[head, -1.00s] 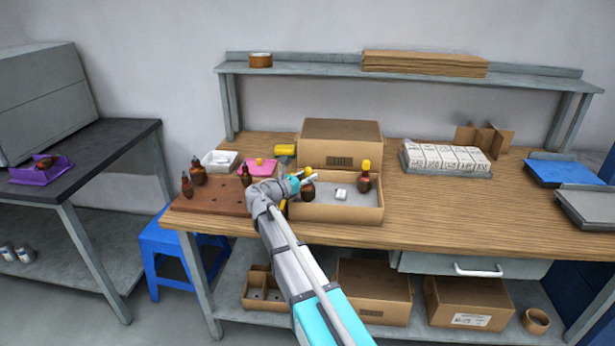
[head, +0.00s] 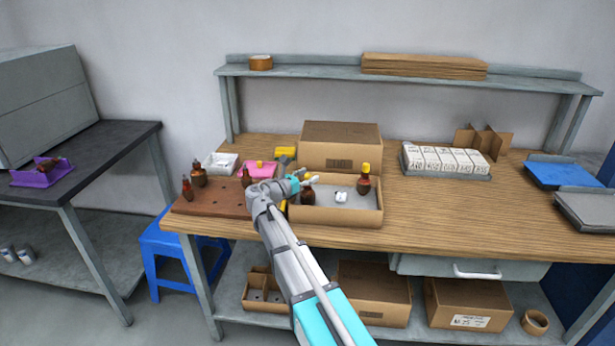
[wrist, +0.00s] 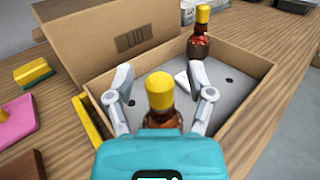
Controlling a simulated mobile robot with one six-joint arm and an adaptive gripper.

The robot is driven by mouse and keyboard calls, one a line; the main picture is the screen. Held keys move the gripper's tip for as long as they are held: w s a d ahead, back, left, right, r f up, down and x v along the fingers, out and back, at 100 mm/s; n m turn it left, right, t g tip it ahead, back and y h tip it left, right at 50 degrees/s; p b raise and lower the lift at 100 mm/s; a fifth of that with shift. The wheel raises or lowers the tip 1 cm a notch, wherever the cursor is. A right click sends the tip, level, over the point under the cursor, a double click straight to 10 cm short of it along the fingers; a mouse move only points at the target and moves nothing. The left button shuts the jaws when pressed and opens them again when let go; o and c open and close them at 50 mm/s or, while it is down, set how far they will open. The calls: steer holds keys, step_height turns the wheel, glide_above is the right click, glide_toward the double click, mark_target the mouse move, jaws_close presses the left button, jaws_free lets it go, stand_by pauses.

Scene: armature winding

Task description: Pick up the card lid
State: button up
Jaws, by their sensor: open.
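The card lid (head: 340,134) appears to be the brown cardboard piece with a dark printed mark, behind the open card tray (head: 334,217). In the wrist view the lid (wrist: 103,37) is at the upper left, just past the tray's back wall. My gripper (head: 306,180) is over the left part of the tray. Its fingers are open on either side of a yellow-capped brown armature (wrist: 160,105), with gaps showing. A second yellow-capped armature (head: 364,180) stands at the tray's right back. A small white piece (head: 341,196) lies between them.
A brown peg board (head: 215,198) with several armatures is left of the tray. A pink tray (head: 258,171), a white tray (head: 220,162) and a yellow block (head: 285,152) are behind it. White boxes (head: 445,160) stand to the right. The bench's right front is clear.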

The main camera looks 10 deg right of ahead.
steer(key=v, duration=1.2)
steer(key=shift+d, duration=0.1)
stand_by(0.4)
